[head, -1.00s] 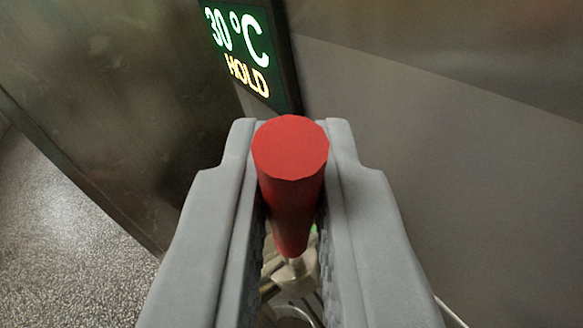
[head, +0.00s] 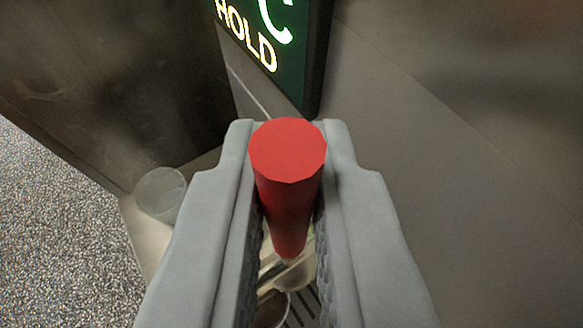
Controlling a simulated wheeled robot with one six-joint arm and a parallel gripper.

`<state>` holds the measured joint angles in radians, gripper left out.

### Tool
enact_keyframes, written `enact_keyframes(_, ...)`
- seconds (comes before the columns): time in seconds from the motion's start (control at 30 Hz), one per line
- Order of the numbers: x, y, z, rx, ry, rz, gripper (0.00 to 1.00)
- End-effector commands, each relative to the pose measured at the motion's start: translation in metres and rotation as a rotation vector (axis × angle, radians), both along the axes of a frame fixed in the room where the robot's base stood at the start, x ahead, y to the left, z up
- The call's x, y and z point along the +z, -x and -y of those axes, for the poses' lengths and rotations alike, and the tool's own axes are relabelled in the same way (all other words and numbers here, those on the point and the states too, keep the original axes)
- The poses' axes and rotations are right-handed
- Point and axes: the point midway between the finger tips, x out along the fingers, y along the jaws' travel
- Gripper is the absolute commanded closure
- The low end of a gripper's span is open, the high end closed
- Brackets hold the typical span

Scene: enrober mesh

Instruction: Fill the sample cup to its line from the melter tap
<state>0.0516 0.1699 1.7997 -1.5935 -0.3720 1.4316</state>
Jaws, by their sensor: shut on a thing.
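My gripper (head: 288,150) is shut on a red cylindrical handle (head: 289,190), one finger on each side. The handle appears to be the tap's lever; its lower end meets pale metal parts (head: 290,270) seen between my fingers. Below them, a round rim with a dark brown inside (head: 271,311) shows in part. It may be the sample cup, but my fingers hide most of it, and no fill line can be seen. A translucent, pale cylinder like a cup (head: 160,194) stands at the left on a light ledge.
A lit display (head: 275,45) reading HOLD is at the top, partly cut off. A slotted grate (head: 304,307) shows below the tap. Metal panels stand left and right. Speckled floor (head: 60,240) is open at the lower left.

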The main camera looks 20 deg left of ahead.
Motion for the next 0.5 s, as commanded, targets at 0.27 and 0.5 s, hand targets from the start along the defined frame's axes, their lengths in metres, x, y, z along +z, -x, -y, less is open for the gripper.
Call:
enact_keyframes(0.27,-0.0012,-0.0001,-0.0007,0.002,0.002,-0.002,1.0)
enact_keyframes(0.5,-0.0007,-0.0002,-0.0004,0.0,0.002,-0.002,0.67)
